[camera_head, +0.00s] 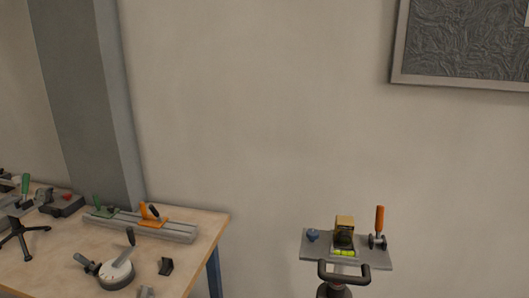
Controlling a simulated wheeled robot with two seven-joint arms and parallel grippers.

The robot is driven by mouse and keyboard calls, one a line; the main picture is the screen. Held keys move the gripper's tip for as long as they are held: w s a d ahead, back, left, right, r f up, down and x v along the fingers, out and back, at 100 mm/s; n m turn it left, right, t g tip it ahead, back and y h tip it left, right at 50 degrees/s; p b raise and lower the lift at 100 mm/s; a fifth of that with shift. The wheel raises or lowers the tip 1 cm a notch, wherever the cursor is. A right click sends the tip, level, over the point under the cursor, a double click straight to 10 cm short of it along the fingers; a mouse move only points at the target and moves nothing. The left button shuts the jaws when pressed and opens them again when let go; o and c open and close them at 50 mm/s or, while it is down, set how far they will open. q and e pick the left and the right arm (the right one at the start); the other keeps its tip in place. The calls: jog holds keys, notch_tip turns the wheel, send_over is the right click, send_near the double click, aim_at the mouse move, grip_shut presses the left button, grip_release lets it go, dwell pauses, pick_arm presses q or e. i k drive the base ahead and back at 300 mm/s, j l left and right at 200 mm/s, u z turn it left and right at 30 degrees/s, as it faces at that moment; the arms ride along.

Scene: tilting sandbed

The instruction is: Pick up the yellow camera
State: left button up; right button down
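The yellow camera is most likely the small upright box with a yellow top and dark front (344,233), standing on a small grey plate (312,244) at the lower right. A bright yellow-green strip (344,252) shows at its foot; I cannot tell whether it is part of the box. Neither of my grippers is in view, and nothing is seen touching the box.
A wooden table (50,262) with several tools stands left, by a grey pillar (85,100). A gap separates table and plate.

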aim_at(345, 226)
jog(key=u, duration=0.75)
jog(key=l+u, duration=0.3)
jog(key=k+l+u, duration=0.15)
jog(key=l+u, duration=0.2)
jog(key=k+l+u, duration=0.1)
jog(key=l+u, duration=0.2)
jog(key=k+l+u, duration=0.3)
jog(key=i+l, duration=0.05)
jog(key=i, duration=0.05)
